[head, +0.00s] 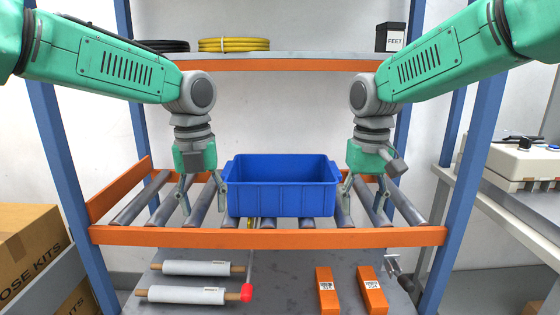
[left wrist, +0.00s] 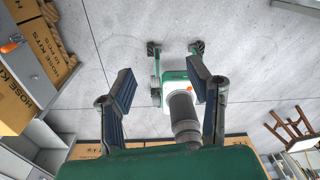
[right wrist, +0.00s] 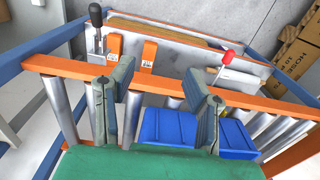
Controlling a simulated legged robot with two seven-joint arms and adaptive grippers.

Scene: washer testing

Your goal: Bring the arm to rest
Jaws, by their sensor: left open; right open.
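A blue bin (head: 280,203) sits upright on the metal rollers of the orange-edged shelf in the head view. My left gripper (head: 202,196) hangs, pointing down, at the bin's left end. Its fingers are spread with nothing between them, as the left wrist view (left wrist: 160,82) also shows. My right gripper (head: 363,194) hangs at the bin's right end, open and empty. In the right wrist view one finger of the right gripper (right wrist: 160,84) overlaps the blue bin (right wrist: 168,127). I cannot tell whether the inner fingers touch the bin walls.
The orange front rail (head: 270,238) and blue uprights (head: 65,150) frame the rollers. An upper shelf (head: 290,58) holds hose coils and a black box. Below lie white rolls (head: 195,268) and orange boxes (head: 371,291). Cardboard boxes (head: 30,235) stand left; a bench (head: 510,170) stands right.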

